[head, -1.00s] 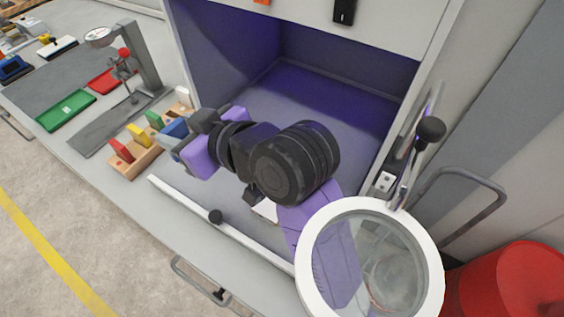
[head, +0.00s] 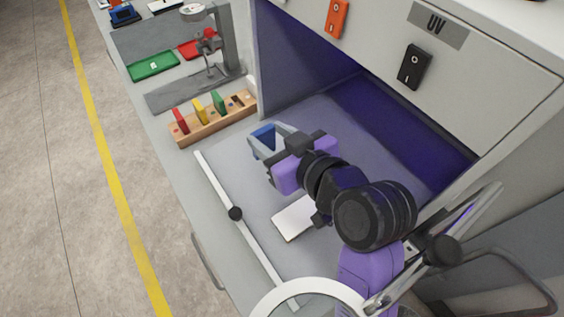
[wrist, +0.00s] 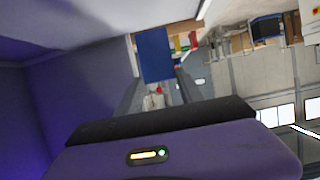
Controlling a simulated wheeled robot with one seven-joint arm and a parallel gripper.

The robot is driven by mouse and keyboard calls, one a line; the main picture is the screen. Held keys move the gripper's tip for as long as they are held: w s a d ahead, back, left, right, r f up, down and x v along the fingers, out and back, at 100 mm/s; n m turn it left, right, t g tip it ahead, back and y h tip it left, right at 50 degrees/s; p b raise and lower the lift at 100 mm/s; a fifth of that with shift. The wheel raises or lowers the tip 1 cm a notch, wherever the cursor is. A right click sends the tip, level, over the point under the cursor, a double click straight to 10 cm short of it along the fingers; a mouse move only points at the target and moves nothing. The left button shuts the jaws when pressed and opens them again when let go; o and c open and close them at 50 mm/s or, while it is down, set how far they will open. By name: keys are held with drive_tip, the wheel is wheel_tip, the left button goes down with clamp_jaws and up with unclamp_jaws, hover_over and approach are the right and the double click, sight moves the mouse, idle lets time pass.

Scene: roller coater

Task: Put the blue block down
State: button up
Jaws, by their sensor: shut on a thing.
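In the head view, the blue block (head: 262,135) is between the grey fingers of my gripper (head: 268,143), which is shut on it. The gripper is inside the UV cabinet, over its pale floor (head: 325,125), to the right of the wooden rack. I cannot tell whether the block touches the floor. In the wrist view, the blue block (wrist: 155,55) shows as a dark blue upright face between the fingers.
The wooden rack (head: 215,122) holds red (head: 180,121), yellow (head: 199,112) and green (head: 218,103) blocks. A white flat piece (head: 294,218) lies below my arm. A white rail (head: 235,222) runs along the front edge. A round magnifier (head: 310,290) stands at the bottom.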

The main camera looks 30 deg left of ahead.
drive_tip(key=shift+f, duration=3.15)
drive_tip(key=shift+f, duration=0.2)
drive_tip(key=o, duration=1.3)
drive_tip(key=shift+o, duration=0.2)
drive_tip(key=shift+r, duration=0.15)
drive_tip(key=b+v, duration=0.1)
drive_tip(key=v, duration=1.1)
drive_tip(key=shift+s, duration=0.1)
